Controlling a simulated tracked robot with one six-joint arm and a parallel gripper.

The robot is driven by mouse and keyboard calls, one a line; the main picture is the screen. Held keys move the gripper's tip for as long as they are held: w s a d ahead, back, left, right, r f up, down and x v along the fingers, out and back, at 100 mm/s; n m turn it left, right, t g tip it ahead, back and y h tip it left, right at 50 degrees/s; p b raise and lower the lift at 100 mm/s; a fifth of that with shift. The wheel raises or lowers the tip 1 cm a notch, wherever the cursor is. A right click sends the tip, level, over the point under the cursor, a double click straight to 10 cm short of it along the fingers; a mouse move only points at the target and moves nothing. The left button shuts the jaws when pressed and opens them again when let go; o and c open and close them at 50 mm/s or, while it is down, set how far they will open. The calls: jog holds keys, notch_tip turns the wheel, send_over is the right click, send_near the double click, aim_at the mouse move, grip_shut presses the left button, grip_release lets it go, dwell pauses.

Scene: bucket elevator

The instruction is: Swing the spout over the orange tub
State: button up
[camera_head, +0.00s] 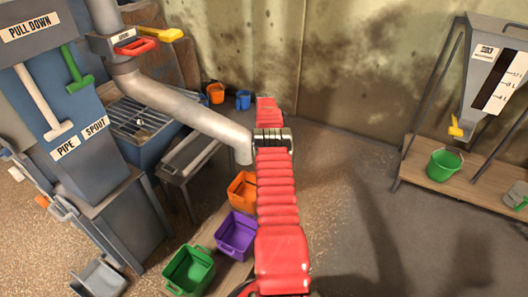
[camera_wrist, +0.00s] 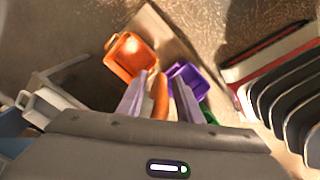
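The grey spout (camera_head: 185,110) slants down from the machine to the right. Its mouth shows just above the orange tub (camera_head: 243,188) in the head view, with its right side close to my red arm. I cannot tell whether the mouth is directly over the tub. The orange tub also shows in the wrist view (camera_wrist: 122,60), upper left of my gripper (camera_wrist: 160,78). The two pale purple fingers stand apart. A narrow orange-brown piece shows between them; I cannot tell what it is or whether it is touched. In the head view my arm hides the gripper.
A purple tub (camera_head: 236,236) and a green tub (camera_head: 189,271) stand in line before the orange one. A red handle (camera_head: 136,47) and yellow handle (camera_head: 160,34) are on the upper pipe. A hopper (camera_head: 490,70) and green bucket (camera_head: 444,165) stand right. Floor between is clear.

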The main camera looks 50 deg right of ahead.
notch_tip(320, 180, up, 14)
jog(key=shift+f, duration=0.2)
dwell(0.4)
jog(key=shift+c, duration=0.3)
